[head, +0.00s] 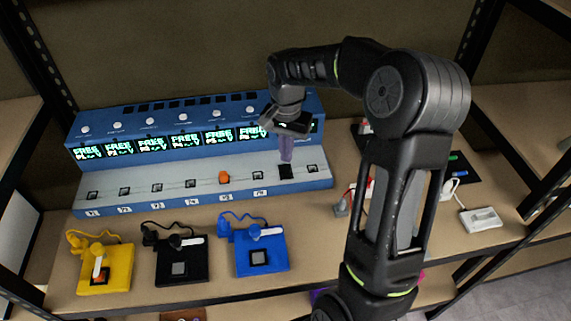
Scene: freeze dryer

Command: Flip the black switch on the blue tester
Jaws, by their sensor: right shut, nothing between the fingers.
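The long blue tester (190,198) stands across the back of the bench, with a row of lit "FREE" displays and a light front ledge. Small dark switches sit along the ledge, plus one orange piece (224,177). A larger black switch (285,172) sits toward the ledge's right end. My right gripper (286,157) points down just above this black switch, with its purple-grey fingers together and empty. I cannot tell whether the fingertips touch the switch. The gripper and wrist hide part of the displays behind. My left gripper is not in view.
A white box (480,220) is at the right. My right arm covers the right middle of the bench.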

